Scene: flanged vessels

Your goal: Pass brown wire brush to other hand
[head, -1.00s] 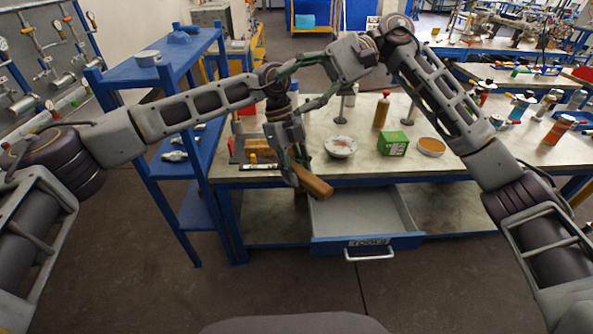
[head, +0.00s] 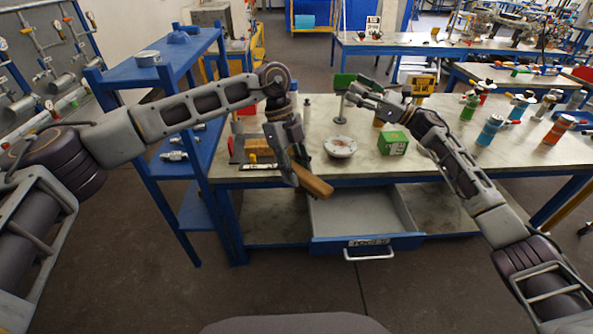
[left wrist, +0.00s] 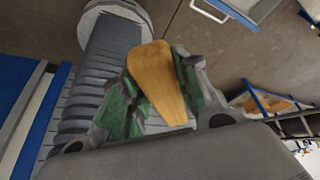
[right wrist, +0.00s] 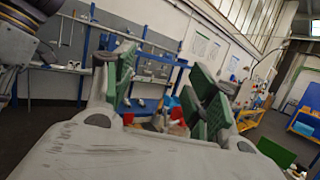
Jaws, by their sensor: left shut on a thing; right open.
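The brown wire brush (head: 314,182) shows as a wooden handle angled down over the table's front edge, above the open drawer. My left gripper (head: 296,166) is shut on it. In the left wrist view the wooden handle (left wrist: 158,80) sits between the green-padded fingers; its bristles are hidden. My right gripper (head: 357,90) is open and empty above the back of the table, up and to the right of the brush and clearly apart from it. In the right wrist view its green pads (right wrist: 165,88) are spread with nothing between them.
A tray (head: 238,150) lies on the left. The drawer (head: 362,212) is open below. A blue shelf (head: 195,150) stands left.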

